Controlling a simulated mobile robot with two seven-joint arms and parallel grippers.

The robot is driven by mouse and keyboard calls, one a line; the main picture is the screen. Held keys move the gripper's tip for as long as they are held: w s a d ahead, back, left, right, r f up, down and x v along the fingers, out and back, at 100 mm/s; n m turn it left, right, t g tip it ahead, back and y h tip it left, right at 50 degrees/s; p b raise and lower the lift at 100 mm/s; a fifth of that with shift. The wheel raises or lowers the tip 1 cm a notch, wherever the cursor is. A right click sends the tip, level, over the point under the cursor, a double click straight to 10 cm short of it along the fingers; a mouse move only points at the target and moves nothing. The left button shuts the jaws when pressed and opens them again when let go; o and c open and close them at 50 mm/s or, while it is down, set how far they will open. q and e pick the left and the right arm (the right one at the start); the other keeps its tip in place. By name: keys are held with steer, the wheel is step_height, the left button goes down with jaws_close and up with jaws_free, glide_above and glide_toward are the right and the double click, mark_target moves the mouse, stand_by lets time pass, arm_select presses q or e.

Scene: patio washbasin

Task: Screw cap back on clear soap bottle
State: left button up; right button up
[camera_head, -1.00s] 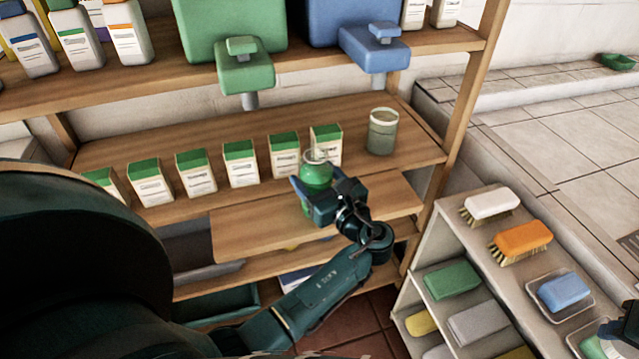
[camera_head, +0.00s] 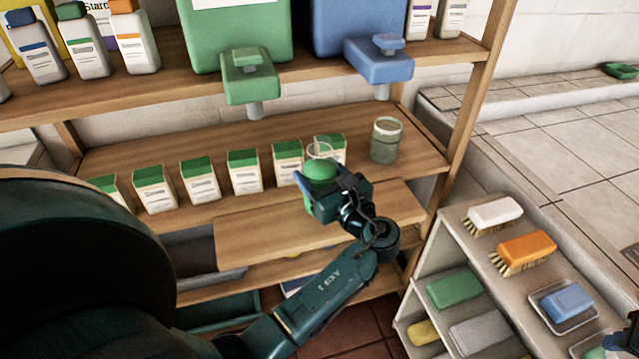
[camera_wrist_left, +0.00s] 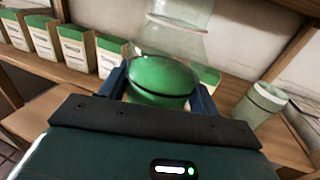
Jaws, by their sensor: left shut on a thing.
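My left gripper (camera_head: 322,188) is shut on a clear bottle (camera_head: 320,150) holding green liquid, in front of the middle shelf. In the left wrist view the bottle (camera_wrist_left: 168,42) stands between the two blue fingers (camera_wrist_left: 158,92), its clear upper part rising out of the picture top. The bottle looks tilted, and its lower part is largely hidden by the gripper. I cannot make out a separate cap in either view. A dark piece at the right edge looks like part of my right gripper (camera_head: 632,332); its fingers are cut off.
A row of green-topped cartons (camera_head: 243,172) and a lidless-looking jar (camera_head: 386,140) stand on the middle shelf behind the bottle. Green (camera_head: 250,78) and blue (camera_head: 378,62) dispensers hang above. A bare pull-out board (camera_head: 270,235) lies below. A rack with brushes (camera_head: 525,250) stands at right.

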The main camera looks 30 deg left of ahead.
mark_target(326, 154)
arm_select(q)
step_height(326, 154, up, 7)
steer(key=shift+f, duration=0.2)
arm_select(e)
steer(key=shift+r, duration=0.4)
